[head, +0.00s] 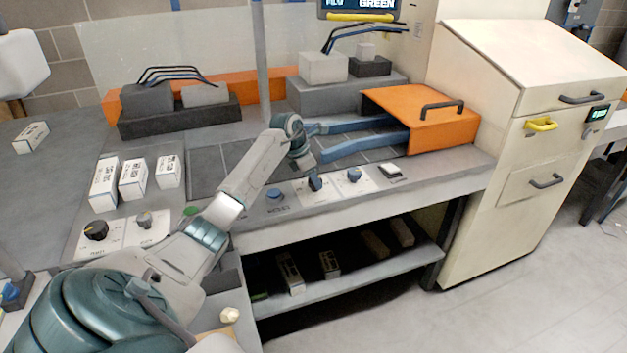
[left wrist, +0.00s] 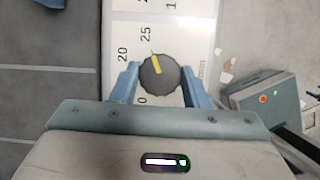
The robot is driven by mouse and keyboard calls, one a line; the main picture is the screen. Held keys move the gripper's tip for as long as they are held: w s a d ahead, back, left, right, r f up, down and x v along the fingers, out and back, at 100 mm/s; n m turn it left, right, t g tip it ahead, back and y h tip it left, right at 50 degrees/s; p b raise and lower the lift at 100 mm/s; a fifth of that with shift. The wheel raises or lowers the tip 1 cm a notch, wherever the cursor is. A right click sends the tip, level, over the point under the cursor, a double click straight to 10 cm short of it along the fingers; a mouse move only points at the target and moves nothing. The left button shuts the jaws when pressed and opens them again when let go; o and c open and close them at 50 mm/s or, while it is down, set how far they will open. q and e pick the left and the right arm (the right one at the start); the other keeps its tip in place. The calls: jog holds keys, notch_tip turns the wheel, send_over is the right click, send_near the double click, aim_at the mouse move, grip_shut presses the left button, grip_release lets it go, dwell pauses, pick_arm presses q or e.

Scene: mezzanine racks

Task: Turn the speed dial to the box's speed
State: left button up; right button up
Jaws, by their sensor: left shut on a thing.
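My left gripper (head: 312,176) reaches down over the front panel of the bench. In the left wrist view its two blue fingers (left wrist: 158,82) are shut on the sides of a round dark grey speed dial (left wrist: 158,74). The dial has a yellow pointer mark tilted slightly left toward the "25" on its white plate (left wrist: 180,30); "20" is further left. Three white boxes with black print (head: 133,178) stand at the left of the bench; their print is too small to read. My right gripper is out of view.
Beside the held dial are another blue knob (head: 354,174) and a blue RESET button (head: 276,195). Black (head: 96,229) and grey (head: 144,219) knobs sit at left. Blue rails (head: 365,146) lead into an orange hood (head: 432,128). A lower shelf (head: 345,272) holds several boxes.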

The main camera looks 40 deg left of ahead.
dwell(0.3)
pick_arm(q)
jog(key=o, duration=0.9)
jog(key=shift+o, duration=0.4)
